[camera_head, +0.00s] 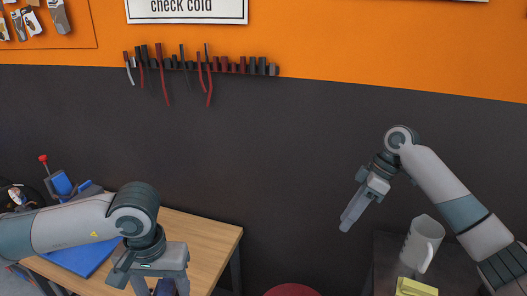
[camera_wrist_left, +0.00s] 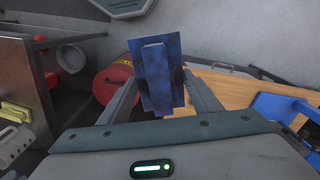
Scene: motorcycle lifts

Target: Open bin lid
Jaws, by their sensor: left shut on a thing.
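The top of a round red bin (camera_head: 290,290) shows at the bottom edge of the head view; the rest is cut off. In the left wrist view a red drum-shaped body with a yellow label (camera_wrist_left: 103,85) lies beyond the left finger; I cannot make out its lid's state. My left gripper (camera_head: 160,286) is over the wooden table's front part, shut on a dark blue block (camera_wrist_left: 157,75), which stands between its fingers in the wrist view. My right gripper (camera_head: 349,219) hangs in the air right of the bin, pointing down; its fingers show edge-on.
A wooden table (camera_head: 205,235) at left carries a blue item (camera_head: 80,257) and a blue tool with a red knob. Pliers hang on the wall rack (camera_head: 230,66).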

